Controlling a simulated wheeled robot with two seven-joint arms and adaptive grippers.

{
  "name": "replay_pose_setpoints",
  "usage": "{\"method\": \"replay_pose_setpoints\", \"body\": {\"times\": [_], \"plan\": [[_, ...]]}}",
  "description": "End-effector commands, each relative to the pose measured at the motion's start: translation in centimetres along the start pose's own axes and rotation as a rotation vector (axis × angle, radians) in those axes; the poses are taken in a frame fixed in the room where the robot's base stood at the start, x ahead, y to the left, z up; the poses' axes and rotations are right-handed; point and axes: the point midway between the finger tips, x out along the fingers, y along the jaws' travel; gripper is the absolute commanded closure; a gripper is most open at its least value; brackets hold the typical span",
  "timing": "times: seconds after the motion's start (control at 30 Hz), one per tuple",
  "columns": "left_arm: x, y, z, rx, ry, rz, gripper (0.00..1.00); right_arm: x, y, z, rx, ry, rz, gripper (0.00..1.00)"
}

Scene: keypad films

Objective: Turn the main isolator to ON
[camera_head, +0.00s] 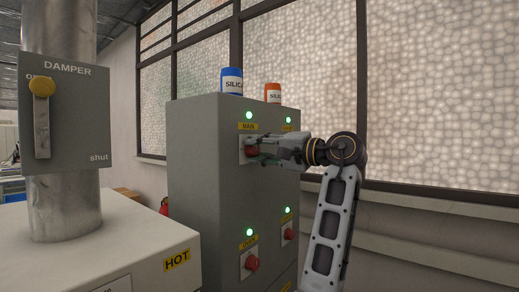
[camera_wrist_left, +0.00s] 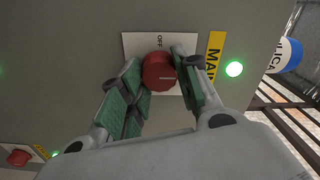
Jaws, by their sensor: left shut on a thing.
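The main isolator is a round red knob (camera_wrist_left: 158,70) on a white plate (camera_wrist_left: 133,42) under the yellow MAIN label (camera_head: 248,126) on the grey cabinet (camera_head: 208,190). My left gripper (camera_head: 259,150) is at the knob, its green-padded fingers on either side, shut on it. In the left wrist view the picture is turned, with the MAIN label to the right. The word OFF shows at the plate's upper edge there. The knob's pale mark points toward the MAIN label, not at OFF. ON is not readable. My right gripper is not in view.
Other red knobs sit close by: one under the OVEN label (camera_head: 252,263) and one lower right (camera_head: 289,234). A blue silica tub (camera_head: 231,82) and an orange one (camera_head: 273,93) stand on the cabinet. A damper box (camera_head: 65,110) and a HOT-marked housing (camera_head: 110,235) are left.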

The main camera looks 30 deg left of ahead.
Motion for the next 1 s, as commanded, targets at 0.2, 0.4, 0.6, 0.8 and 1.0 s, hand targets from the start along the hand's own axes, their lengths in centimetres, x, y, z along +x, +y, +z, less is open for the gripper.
{"method": "replay_pose_setpoints", "body": {"times": [0.2,0.4,0.6,0.8,1.0], "plan": [[-0.03,-0.11,-0.07,0.001,0.003,-0.003,0.92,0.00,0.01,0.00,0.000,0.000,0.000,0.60],[-0.03,-0.09,-0.06,0.001,0.003,-0.003,0.56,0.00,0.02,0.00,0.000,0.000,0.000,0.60],[-0.01,-0.04,-0.04,0.001,0.002,-0.002,0.46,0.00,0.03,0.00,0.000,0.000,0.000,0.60],[-0.03,-0.01,-0.02,0.001,0.001,-0.001,0.46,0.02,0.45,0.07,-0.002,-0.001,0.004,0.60],[-0.72,0.00,-0.07,0.001,0.003,-0.001,0.46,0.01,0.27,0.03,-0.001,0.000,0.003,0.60]]}}
